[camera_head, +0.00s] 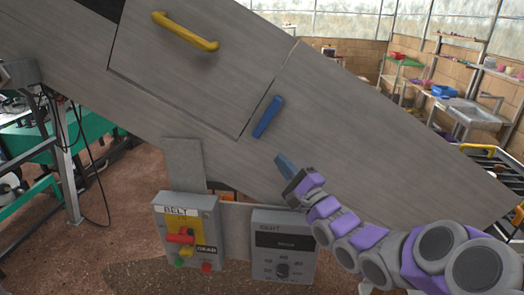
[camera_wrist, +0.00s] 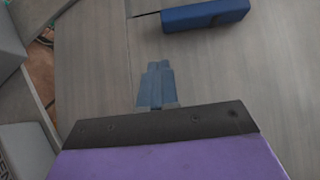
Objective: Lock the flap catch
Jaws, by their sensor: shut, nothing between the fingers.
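The flap (camera_head: 205,65) is a grey panel with a yellow handle (camera_head: 185,32), and it looks closed in the sloped grey housing. The blue catch (camera_head: 268,117) is a bar on the housing just right of the flap's edge, lying roughly parallel to that edge. It also shows at the top of the wrist view (camera_wrist: 205,14), partly cut by the frame. My gripper (camera_head: 281,158) is below and slightly right of the catch, apart from it. In the wrist view its blue-grey fingers (camera_wrist: 156,82) are together and empty, pointing toward the panel.
The housing face around the catch is clear.

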